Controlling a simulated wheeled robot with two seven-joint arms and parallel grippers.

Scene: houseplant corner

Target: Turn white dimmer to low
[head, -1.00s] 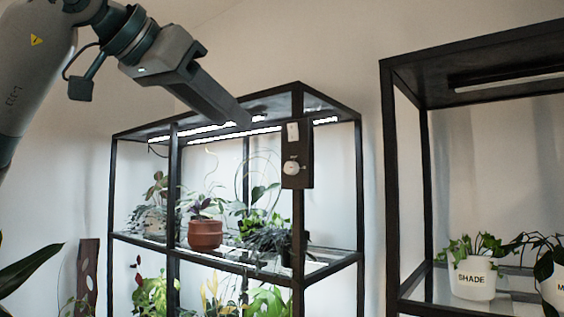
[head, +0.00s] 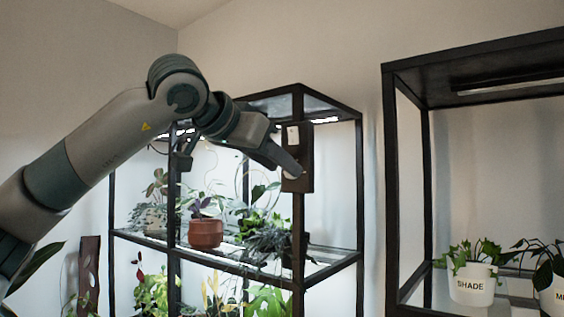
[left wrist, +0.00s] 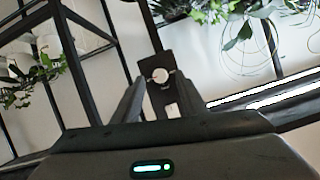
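The white dimmer knob (left wrist: 160,75) is round and sits on a dark control box (head: 305,155) fixed to the front post of the lit plant shelf. In the left wrist view the knob shows just past and between the tips of my left gripper (left wrist: 156,84), whose fingers are apart on either side of the box. In the head view my left gripper (head: 296,170) reaches in from the left at the box and hides most of the knob. Whether a finger touches the knob I cannot tell. My right gripper is not in view.
A white switch (head: 293,136) sits above the knob on the box. Potted plants, among them a terracotta pot (head: 206,233), stand on the shelf behind my arm. Lit strips (left wrist: 265,96) run under its top. A second dark shelf with a "SHADE" pot (head: 472,284) stands at right.

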